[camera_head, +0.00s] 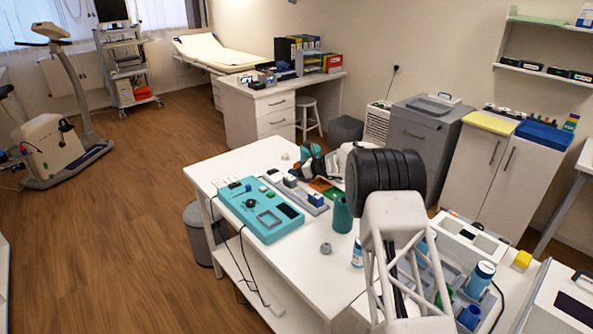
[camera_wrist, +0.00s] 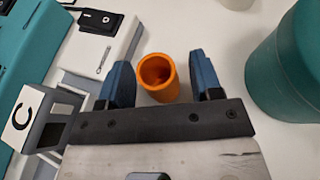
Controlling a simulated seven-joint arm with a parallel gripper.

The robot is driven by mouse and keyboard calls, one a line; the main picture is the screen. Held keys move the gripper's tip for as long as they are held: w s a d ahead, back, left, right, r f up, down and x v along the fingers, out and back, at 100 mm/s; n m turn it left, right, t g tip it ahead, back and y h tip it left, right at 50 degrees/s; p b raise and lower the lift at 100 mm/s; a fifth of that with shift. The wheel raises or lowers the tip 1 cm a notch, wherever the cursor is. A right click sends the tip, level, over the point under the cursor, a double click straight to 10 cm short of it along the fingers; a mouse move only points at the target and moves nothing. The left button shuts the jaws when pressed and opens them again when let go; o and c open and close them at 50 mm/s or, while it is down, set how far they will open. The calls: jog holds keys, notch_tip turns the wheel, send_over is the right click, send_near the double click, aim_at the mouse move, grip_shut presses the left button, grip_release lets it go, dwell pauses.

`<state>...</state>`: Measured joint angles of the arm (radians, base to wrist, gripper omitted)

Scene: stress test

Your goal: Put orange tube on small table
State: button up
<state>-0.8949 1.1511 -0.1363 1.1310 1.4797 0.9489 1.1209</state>
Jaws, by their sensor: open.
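The orange tube (camera_wrist: 158,77) shows in the wrist view, its open round mouth facing the camera. It is between the two blue fingers of my gripper (camera_wrist: 162,82), which is open. A gap shows on each side of the tube, so the fingers do not grip it. I cannot make out the tube in the head view, where my arm hides part of the white table (camera_head: 290,268). I cannot tell which surface is the small table.
A large teal cylinder (camera_wrist: 293,68) stands right of the fingers. A grey-and-white device (camera_wrist: 97,50) is at left. In the head view, a teal panel (camera_head: 262,208) lies on the table. Bare tabletop shows at the table's front. A white stool (camera_head: 307,102) stands behind.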

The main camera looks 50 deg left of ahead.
jog(key=shift+s+d+f, duration=0.15)
jog(key=shift+d+f, duration=0.1)
jog(key=shift+f, duration=0.55)
jog(key=shift+d+r, duration=0.2)
jog(key=v, duration=0.4)
jog(key=r+v, duration=0.1)
jog(key=v, duration=0.7)
jog(key=shift+w+a+r, duration=0.2)
jog(key=shift+a+r, duration=0.1)
jog(key=shift+a, duration=0.05)
jog(key=shift+r, duration=0.1)
